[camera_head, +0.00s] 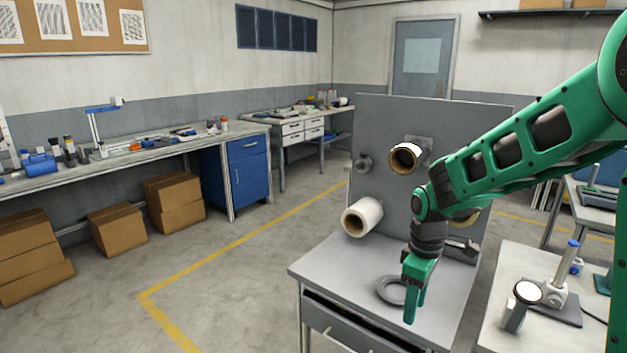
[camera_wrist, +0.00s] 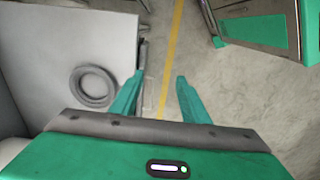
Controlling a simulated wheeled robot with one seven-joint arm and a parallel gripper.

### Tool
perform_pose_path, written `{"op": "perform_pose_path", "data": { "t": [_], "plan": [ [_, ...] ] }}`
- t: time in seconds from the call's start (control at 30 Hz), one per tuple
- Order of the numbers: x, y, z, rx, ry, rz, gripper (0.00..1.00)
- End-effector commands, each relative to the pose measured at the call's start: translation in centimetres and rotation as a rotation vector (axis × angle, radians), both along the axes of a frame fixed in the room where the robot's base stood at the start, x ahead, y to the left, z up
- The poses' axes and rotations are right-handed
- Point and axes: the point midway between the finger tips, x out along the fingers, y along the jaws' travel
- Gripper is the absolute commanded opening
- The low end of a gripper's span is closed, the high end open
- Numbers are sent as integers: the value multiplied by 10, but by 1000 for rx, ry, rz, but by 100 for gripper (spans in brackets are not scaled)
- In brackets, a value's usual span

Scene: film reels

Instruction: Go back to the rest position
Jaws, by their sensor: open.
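My green gripper (camera_head: 412,312) hangs from my arm over the front right part of the grey stand table, pointing down. In the wrist view my gripper (camera_wrist: 160,80) has its two fingers apart with nothing between them. A grey ring (camera_head: 391,290) lies flat on the table, partly behind the gripper; it also shows in the wrist view (camera_wrist: 76,98), left of the fingers. A white film roll (camera_head: 368,217) and a smaller dark-rimmed roll (camera_head: 404,158) sit on the upright panel. Another roll on the panel is mostly hidden behind my arm.
The grey table (camera_head: 335,262) has an open drawer (camera_head: 345,325) at its front. The upright panel (camera_head: 380,115) stands close behind my arm. A white bench (camera_head: 520,260) with a stand and a round gauge is at the right. Open floor (camera_head: 235,290) lies to the left.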

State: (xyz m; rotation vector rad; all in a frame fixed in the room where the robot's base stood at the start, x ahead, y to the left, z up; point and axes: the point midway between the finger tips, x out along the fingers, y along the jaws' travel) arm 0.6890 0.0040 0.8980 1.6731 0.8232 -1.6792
Motion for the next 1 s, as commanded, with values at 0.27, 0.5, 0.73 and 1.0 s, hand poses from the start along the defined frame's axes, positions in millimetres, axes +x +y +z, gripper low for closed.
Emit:
{"op": "perform_pose_path", "data": {
  "t": [0.27,0.5,0.73,1.0],
  "plan": [
    [-19,-31,17,-11,-7,-142,42],
    [-44,-64,34,-21,-10,-310,42],
    [-93,-113,57,-29,-14,-593,42],
    [-181,-164,75,-24,-11,-1032,42]
  ]
}}
